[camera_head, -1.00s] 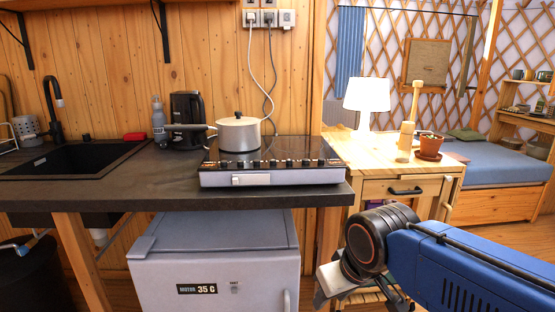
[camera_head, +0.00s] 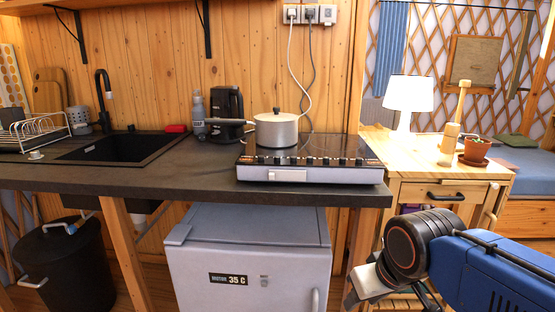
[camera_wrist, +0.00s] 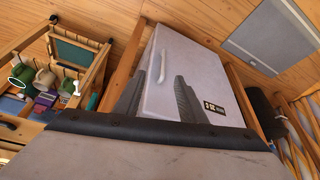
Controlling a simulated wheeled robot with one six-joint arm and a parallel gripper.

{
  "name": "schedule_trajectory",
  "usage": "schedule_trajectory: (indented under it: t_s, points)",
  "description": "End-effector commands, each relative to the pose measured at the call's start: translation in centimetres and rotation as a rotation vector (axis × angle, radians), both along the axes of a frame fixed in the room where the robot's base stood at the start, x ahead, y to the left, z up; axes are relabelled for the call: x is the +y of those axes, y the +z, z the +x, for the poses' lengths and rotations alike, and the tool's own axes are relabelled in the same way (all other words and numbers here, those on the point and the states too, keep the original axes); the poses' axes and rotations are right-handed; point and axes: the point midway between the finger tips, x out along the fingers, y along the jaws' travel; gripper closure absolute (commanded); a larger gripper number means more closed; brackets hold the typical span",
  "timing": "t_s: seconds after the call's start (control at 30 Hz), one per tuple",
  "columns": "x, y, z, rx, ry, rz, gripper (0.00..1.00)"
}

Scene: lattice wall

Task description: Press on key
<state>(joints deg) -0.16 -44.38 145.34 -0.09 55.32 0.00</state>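No part is plainly marked as the key. A grey box (camera_head: 250,262) under the counter carries a dark label reading 35 C and a small grey control (camera_head: 264,281) beside it, too small to make out. A hob (camera_head: 310,160) on the counter has a row of dark knobs and a pale rectangular piece (camera_head: 287,175) on its front. My gripper (camera_wrist: 157,97) shows two dark ridged fingers, apart and empty, in front of the box in the wrist view. In the head view it is at lower right, partly hidden by my arm and apart from the box.
A sink (camera_head: 125,148) is at left, above a black bin (camera_head: 62,262). A wooden cabinet (camera_head: 408,190) with a lamp stands at right, close behind my arm.

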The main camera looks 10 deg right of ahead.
Motion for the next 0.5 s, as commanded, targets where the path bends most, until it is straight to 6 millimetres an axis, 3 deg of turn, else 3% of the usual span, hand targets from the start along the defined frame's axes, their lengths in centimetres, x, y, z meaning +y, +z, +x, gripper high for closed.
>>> schedule_trajectory:
  t_s: [0.2,0.37,0.5]
  points:
    - [0.00,0.00,0.00,0.000,0.000,0.000,0.63]
    - [0.00,0.00,0.00,0.000,0.000,0.000,1.00]
    - [0.00,0.00,0.00,0.000,0.000,0.000,1.00]
